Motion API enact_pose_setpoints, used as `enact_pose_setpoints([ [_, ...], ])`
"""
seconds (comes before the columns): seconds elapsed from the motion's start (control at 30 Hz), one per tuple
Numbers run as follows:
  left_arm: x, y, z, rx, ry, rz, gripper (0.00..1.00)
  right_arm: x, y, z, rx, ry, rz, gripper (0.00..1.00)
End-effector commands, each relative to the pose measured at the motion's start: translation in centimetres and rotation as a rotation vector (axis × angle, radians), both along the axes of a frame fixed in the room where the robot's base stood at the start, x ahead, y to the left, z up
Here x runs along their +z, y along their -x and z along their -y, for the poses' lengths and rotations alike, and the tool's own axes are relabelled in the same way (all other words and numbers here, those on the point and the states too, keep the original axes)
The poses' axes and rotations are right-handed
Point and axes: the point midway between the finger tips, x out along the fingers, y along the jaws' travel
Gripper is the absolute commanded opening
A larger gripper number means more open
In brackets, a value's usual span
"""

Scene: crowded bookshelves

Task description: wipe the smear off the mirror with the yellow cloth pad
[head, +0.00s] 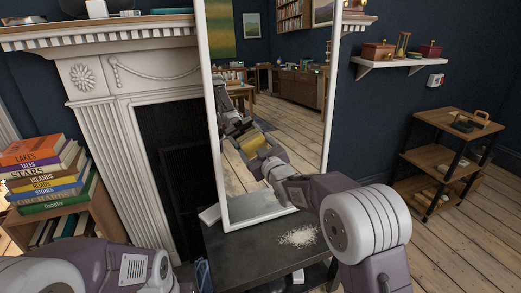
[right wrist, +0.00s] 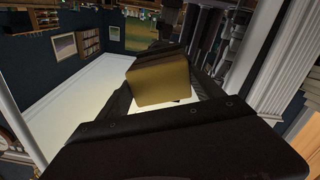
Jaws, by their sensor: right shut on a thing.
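The tall mirror (head: 327,100) has a white frame and leans upright on a dark table. My right gripper (head: 254,145) reaches in front of the lower half of the glass, shut on the yellow cloth pad (head: 249,142). In the right wrist view the pad (right wrist: 160,85) sits between the dark fingers, with bright glass behind it. I cannot tell whether the pad touches the glass. I cannot make out the smear; the arm and its reflection cover part of the glass. My left arm shows at the lower left, its gripper out of view.
A patch of white bits (head: 298,236) lies on the dark table (head: 240,262). A white fireplace (head: 103,135) stands left, with stacked books (head: 45,180) beside it. At right are a wall shelf (head: 395,66) with boxes and a wooden rack (head: 436,165).

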Motion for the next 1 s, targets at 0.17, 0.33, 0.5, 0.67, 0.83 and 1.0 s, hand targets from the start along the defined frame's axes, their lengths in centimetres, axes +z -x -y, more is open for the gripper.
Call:
enact_pose_setpoints([
  [0.17, -0.7, 0.0, 0.0, 0.0, 0.0, 0.0, 0.75, -0.1, 0.4, -1.1, 0.003, 0.0, 0.002, 0.37],
  [0.33, -1.2, 0.0, 0.0, 0.0, 0.0, 0.0, 0.75, 0.0, 1.1, -2.8, 0.003, -0.001, 0.002, 0.37],
  [0.5, -1.3, 0.0, 0.0, 0.0, 0.0, 0.0, 0.75, 0.1, 1.3, -3.4, 0.001, 0.0, 0.0, 0.37],
  [0.67, -1.3, 0.0, 0.0, 0.0, 0.0, 0.0, 0.75, 0.1, 1.3, -3.3, 0.0, 0.0, 0.001, 0.37],
  [0.83, -2.0, 0.0, 0.0, 0.0, 0.0, 0.0, 0.75, 0.0, 2.1, -3.1, 0.0, -0.001, 0.002, 0.37],
  [1.0, -3.0, 0.0, 0.0, 0.0, 0.0, 0.0, 0.75, 0.1, 4.2, -2.4, 0.0, -0.001, 0.003, 0.37],
])
